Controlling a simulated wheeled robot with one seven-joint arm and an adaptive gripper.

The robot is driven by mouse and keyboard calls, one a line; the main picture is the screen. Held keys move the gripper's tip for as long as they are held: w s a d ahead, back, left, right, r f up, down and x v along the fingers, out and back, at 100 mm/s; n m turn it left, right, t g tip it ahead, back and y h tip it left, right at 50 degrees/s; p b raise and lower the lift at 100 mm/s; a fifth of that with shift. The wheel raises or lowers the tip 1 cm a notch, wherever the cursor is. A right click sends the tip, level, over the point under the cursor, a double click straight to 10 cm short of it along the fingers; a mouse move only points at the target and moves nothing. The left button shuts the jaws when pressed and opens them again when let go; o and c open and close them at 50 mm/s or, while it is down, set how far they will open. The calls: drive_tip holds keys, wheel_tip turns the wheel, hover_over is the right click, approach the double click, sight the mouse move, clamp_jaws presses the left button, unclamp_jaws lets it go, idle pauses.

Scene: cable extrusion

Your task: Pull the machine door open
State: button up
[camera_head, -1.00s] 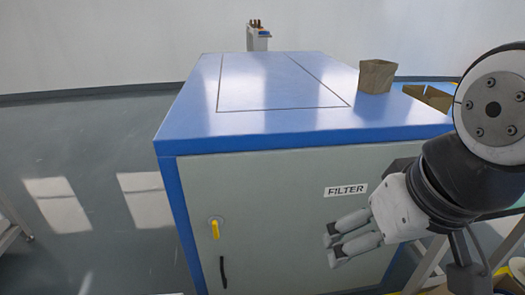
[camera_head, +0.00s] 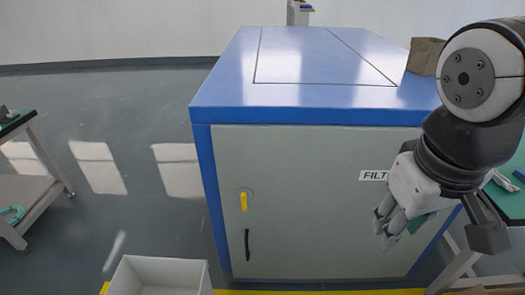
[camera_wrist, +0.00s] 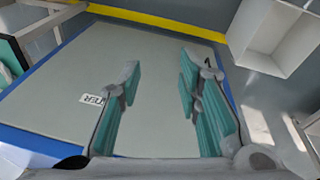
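The machine door (camera_head: 310,220) is a flat grey-green panel on the front of a blue-framed cabinet, and it looks closed. A yellow latch (camera_head: 243,201) and a black vertical handle (camera_head: 247,245) sit near its left edge. A FILTER label (camera_head: 374,175) is at its upper right, partly covered by my gripper. My gripper (camera_head: 384,232) is in front of the door's right part, well right of the handle and latch. In the wrist view, its two teal-padded fingers (camera_wrist: 160,68) are spread apart and empty, with the door panel (camera_wrist: 150,55) beyond.
A white open box (camera_head: 160,275) stands on the floor at the front, left of the door. A yellow floor stripe (camera_head: 330,292) runs before the cabinet. A workbench (camera_head: 30,185) is at far left, a green-topped table (camera_head: 510,200) at right. Floor left of the cabinet is clear.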

sight(247, 253)
drive_tip(key=w+a+f+n+t+h+b, duration=0.1)
drive_tip(key=w+a+f+n+h+b, duration=0.3)
drive_tip(key=w+f, duration=0.45)
drive_tip(key=w+a+f+n+h+b, duration=0.3)
drive_tip(key=w+f+n+b, duration=0.25)
drive_tip(key=f, duration=0.55)
drive_tip(key=w+a+f+n+t+h+b, duration=0.1)
drive_tip(key=w+a+f+n+h+b, duration=0.25)
drive_tip(key=w+f, duration=0.5)
drive_tip(key=a+f+n+t+y+b, duration=0.35)
drive_tip(key=a+f+n, duration=0.25)
drive_tip(key=f, duration=0.6)
drive_tip(key=s+a+f+n+t+y+b, duration=0.1)
drive_tip(key=a+f+n+t+y+b, duration=0.15)
drive_tip(key=a+f+n+t, duration=0.6)
drive_tip(key=a+f+n+t+y+b, duration=0.1)
drive_tip(key=a+f+n+y+b, duration=0.2)
drive_tip(key=f, duration=1.1)
drive_tip(key=shift+n+h, duration=0.55)
drive_tip(key=shift+h, duration=0.1)
drive_tip(key=b+x, duration=0.4)
drive_tip(key=x, duration=0.9)
drive_tip(key=shift+w+a+r, duration=0.1)
drive_tip(key=shift+w, duration=0.15)
clamp_jaws()
